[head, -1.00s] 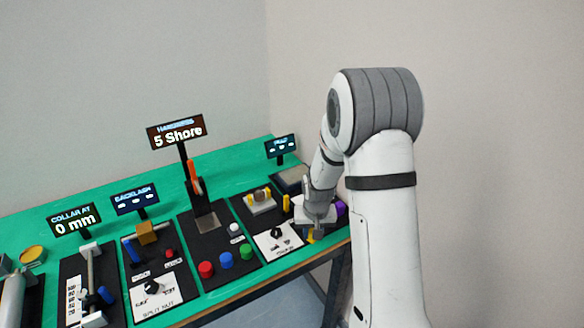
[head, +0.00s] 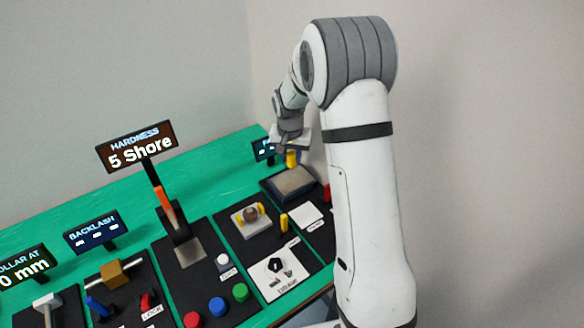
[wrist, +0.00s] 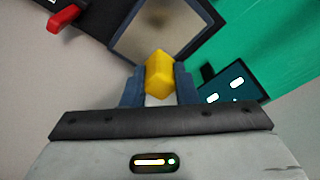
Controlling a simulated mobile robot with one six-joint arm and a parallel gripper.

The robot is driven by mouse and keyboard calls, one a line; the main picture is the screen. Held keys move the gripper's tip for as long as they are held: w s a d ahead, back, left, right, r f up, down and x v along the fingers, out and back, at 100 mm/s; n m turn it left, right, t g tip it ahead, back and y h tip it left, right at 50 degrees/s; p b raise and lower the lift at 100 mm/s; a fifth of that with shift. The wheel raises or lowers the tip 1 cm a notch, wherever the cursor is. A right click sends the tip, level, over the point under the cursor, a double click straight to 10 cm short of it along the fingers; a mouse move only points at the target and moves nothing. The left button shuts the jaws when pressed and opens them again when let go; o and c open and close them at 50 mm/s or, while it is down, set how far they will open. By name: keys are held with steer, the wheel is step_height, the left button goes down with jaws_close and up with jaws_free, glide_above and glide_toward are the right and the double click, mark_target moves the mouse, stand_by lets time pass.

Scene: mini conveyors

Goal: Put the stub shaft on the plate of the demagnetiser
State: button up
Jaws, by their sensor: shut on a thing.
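My gripper (wrist: 159,88) is shut on a yellow, faceted piece, which I take to be the stub shaft (wrist: 160,72). In the head view, my gripper (head: 291,146) is at the back right with the yellow stub shaft (head: 291,159) hanging below it. The grey plate of the demagnetiser (head: 290,181), in a dark frame, is just below and in front of the shaft. In the wrist view, the plate (wrist: 155,28) lies beyond the shaft's tip. The shaft looks apart from the plate; the exact gap is hard to tell.
A small dark display (head: 264,150) stands close to the left of my gripper. A red lever (wrist: 63,18) shows at upper left in the wrist view. A fixture with yellow posts (head: 250,218) and the hardness station (head: 181,240) are to the left. Grey wall rises behind.

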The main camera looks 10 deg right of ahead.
mark_target(292, 167)
step_height(292, 167, down, 6)
steer(key=shift+d+r+p, duration=0.1)
steer(key=shift+p, duration=0.35)
steer(key=shift+s, duration=0.1)
steer(key=o, duration=1)
